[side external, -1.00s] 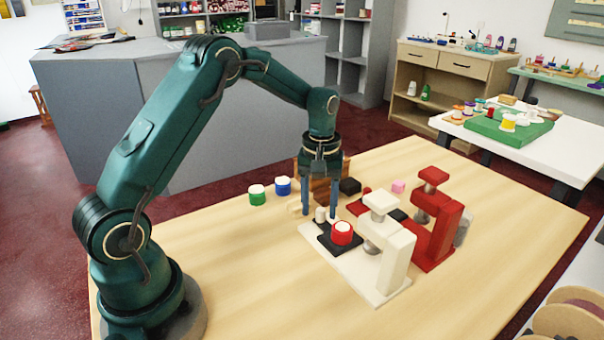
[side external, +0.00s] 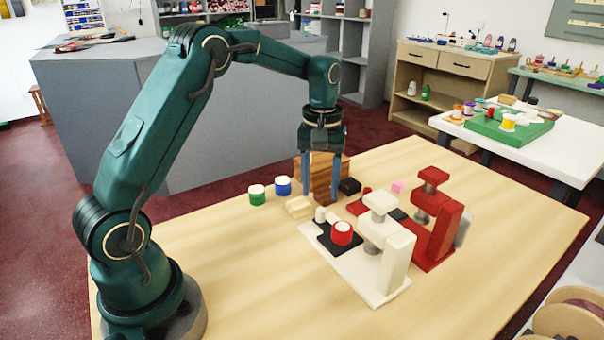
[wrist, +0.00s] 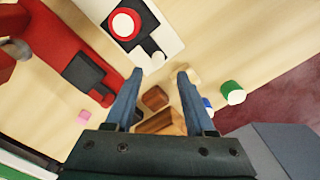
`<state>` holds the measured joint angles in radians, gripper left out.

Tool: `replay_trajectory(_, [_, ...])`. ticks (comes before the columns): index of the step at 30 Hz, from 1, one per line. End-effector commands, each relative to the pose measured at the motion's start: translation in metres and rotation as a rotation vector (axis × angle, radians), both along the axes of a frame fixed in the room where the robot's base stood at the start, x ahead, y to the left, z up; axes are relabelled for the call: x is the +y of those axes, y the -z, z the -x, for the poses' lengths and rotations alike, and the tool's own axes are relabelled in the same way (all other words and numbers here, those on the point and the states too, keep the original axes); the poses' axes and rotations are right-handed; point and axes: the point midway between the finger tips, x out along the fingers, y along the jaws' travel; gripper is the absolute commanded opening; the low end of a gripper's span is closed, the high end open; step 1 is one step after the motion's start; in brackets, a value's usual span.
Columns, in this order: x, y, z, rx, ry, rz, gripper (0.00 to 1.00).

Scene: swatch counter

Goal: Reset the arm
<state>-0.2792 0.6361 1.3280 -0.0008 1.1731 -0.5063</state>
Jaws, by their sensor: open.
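My gripper (side external: 321,198) is open and empty, pointing down above the wooden table (side external: 230,285). In the wrist view its two fingers (wrist: 160,74) stand apart with nothing between the tips. A white press (side external: 393,260) stands at the front, with a red and white round piece (side external: 342,233) on its black plate; the piece also shows in the wrist view (wrist: 125,24). A red press (side external: 434,225) stands to its right. My gripper is behind the white press's plate and touches neither press.
A green-sided pot (side external: 257,196) and a blue-sided pot (side external: 283,187) stand left of my gripper. A cream block (side external: 298,207), a brown wooden holder (side external: 322,170), a black block (side external: 349,187) and a pink cube (side external: 398,187) are close by. The table's left front is clear.

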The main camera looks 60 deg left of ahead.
Motion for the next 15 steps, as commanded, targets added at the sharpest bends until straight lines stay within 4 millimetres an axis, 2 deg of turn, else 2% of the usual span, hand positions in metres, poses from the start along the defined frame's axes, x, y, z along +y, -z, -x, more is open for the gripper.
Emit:
replay_trajectory(2, [-0.003,-0.006,-0.002,-0.018,0.009,-0.005,0.55])
replay_trajectory(7, [-0.016,-0.047,-0.001,-0.112,0.047,-0.029,0.55])
replay_trajectory(12, [-0.039,-0.091,0.024,-0.217,0.128,-0.054,0.55])
replay_trajectory(15, [-0.052,-0.109,0.043,-0.271,0.192,-0.068,0.55])
